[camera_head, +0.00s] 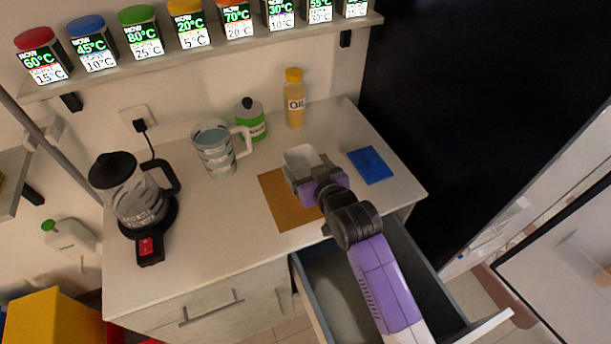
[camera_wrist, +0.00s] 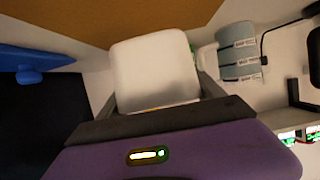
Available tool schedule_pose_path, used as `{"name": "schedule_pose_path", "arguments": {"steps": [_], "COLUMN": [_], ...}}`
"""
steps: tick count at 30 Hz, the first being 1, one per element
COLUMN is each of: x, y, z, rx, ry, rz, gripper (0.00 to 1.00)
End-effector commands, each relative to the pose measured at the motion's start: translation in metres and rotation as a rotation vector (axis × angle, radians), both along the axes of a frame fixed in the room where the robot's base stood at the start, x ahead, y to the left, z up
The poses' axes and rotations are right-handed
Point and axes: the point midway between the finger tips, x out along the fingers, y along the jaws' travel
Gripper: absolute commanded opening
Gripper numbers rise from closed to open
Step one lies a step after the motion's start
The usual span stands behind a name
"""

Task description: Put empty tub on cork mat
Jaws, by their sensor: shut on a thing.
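A white tub (camera_head: 300,158) is at the end of my arm, over the far part of the brown cork mat (camera_head: 279,207) on the counter. My gripper (camera_head: 310,175) is shut on the tub. In the wrist view the tub (camera_wrist: 155,72) sits between the two fingers of my gripper (camera_wrist: 155,90), and the cork mat (camera_wrist: 100,18) shows beyond it. I cannot tell whether the tub touches the mat. The tub's inside is mostly hidden from view.
A measuring jug (camera_head: 214,150), a green bottle (camera_head: 251,122) and an oil bottle (camera_head: 294,98) stand behind. A kettle (camera_head: 136,200) is at left. An open drawer (camera_head: 335,290) is under my arm.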

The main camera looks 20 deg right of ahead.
Motion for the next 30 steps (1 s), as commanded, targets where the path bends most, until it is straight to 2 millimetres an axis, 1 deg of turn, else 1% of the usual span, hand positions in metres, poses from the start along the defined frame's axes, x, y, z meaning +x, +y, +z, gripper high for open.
{"name": "schedule_pose_path", "arguments": {"steps": [9, 22, 23, 24, 26, 30], "x": [0.0, 0.0, 0.0, 0.0, 0.0, 0.0], "y": [0.0, 0.0, 0.0, 0.0, 0.0, 0.0], "z": [-0.036, -0.043, -0.043, -0.042, -0.042, -0.042], "rx": [0.0, 0.0, 0.0, 0.0, 0.0, 0.0], "ry": [0.003, 0.0, 0.001, 0.001, 0.001, 0.001], "rz": [0.0, 0.0, 0.0, 0.0, 0.0, 0.0], "gripper": [0.2, 0.2, 0.81, 0.89, 0.99, 0.99]}}
